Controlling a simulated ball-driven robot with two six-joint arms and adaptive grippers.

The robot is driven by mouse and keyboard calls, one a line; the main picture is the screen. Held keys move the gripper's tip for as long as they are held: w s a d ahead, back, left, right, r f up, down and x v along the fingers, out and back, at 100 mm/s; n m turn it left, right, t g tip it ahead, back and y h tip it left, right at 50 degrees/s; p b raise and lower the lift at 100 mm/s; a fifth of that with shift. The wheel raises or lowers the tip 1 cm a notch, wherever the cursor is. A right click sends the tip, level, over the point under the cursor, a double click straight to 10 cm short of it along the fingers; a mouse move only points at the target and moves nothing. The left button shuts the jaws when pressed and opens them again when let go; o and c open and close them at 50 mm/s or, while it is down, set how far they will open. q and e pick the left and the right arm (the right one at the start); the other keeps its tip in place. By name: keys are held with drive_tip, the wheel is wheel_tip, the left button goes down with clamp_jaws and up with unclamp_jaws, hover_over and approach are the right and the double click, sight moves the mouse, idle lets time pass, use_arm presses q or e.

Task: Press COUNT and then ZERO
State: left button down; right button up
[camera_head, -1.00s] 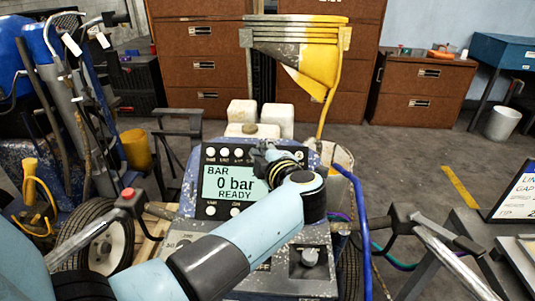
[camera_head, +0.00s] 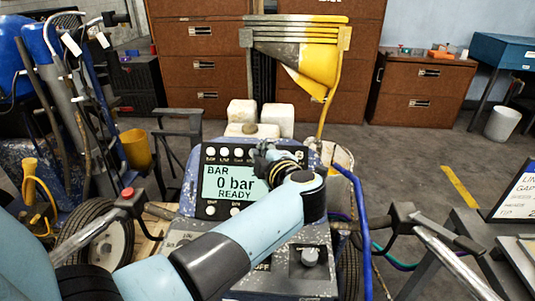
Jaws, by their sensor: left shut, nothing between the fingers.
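The control box (camera_head: 210,155) of the line striper has a lit display (camera_head: 228,183) that reads "BAR 0 bar READY". Small round white buttons (camera_head: 224,153) sit in a row above the display, and more (camera_head: 210,210) sit below it. Their labels are too small to read surely. My left gripper (camera_head: 266,165) is shut and empty. It is in front of the right part of the panel, close to the upper right corner of the display, and hides the buttons behind it. I cannot tell whether it touches the panel. My right gripper is not in view.
A yellow and grey hopper (camera_head: 310,65) stands behind the panel. White jugs (camera_head: 278,120) are behind the box. A blue hose (camera_head: 358,210) and handlebar (camera_head: 440,240) are at the right. A handle with a red button (camera_head: 128,193) is at the left. Open floor lies at the right.

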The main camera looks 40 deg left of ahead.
use_arm(q)
drive_tip(key=shift+w+a+f, duration=0.2)
drive_tip(key=shift+w+f, duration=0.05)
drive_tip(key=shift+f, duration=0.1)
idle(0.8)
drive_tip(key=shift+r, duration=0.1)
drive_tip(key=shift+s+d+r+p, duration=0.45)
drive_tip(key=shift+r+p, duration=0.1)
drive_tip(key=shift+p, duration=0.2)
drive_tip(key=shift+s+d+r+p, duration=0.2)
drive_tip(key=shift+s+r+p, duration=0.25)
drive_tip(key=shift+p, duration=0.3)
drive_tip(key=s+d+r+p, duration=0.1)
drive_tip(key=r+p, duration=0.1)
drive_tip(key=p, duration=0.1)
drive_tip(key=shift+s+d+r, duration=0.25)
drive_tip(key=shift+s+d, duration=0.15)
idle(3.0)
